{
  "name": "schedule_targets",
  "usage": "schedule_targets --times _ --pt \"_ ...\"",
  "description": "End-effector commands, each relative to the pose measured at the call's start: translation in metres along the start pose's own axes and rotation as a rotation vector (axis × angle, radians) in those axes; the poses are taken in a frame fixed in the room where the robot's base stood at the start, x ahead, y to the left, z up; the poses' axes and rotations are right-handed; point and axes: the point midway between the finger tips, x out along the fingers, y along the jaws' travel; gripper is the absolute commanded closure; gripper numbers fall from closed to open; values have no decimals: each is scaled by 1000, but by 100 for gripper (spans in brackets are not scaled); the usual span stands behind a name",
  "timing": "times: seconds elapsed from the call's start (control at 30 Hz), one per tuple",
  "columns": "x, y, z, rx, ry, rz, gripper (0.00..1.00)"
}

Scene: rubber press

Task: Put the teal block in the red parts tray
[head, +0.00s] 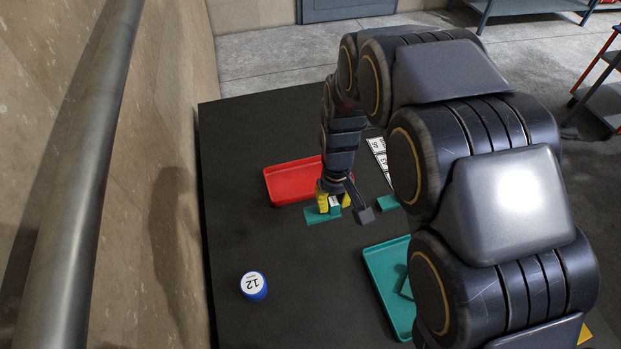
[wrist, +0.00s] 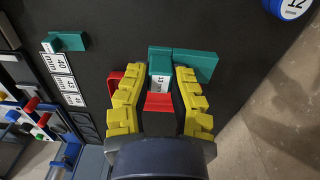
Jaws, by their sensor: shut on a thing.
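The teal block (head: 322,215) is a wide piece with a raised middle part that carries a white label. My gripper (head: 333,202) has yellow fingers, shut on that raised part from both sides. In the wrist view the teal block (wrist: 195,64) reaches out past the fingertips of my gripper (wrist: 160,78). Whether the block touches the table cannot be told. The red parts tray (head: 290,182) lies just behind and left of the block in the head view, partly hidden by my arm. In the wrist view bits of the red tray (wrist: 158,102) show between and beside the fingers.
A second teal piece (wrist: 70,41) lies to the side, near a strip of white labels (wrist: 62,75). A teal tray (head: 377,283) is at the front right, partly behind my arm. A blue cylinder marked 12 (head: 253,286) stands front left. The dark table (head: 240,225) is bare between them.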

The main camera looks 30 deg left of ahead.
Motion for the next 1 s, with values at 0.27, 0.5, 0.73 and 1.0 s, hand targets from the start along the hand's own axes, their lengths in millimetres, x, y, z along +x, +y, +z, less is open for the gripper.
schedule_targets --times 0.27,0.5,0.73,1.0 --pt "-11 4 -32 13 5 -8 100" --pt "4 8 -66 13 3 -9 100" --pt "21 13 -102 14 3 -9 100" --pt "51 16 -138 12 2 -9 100"
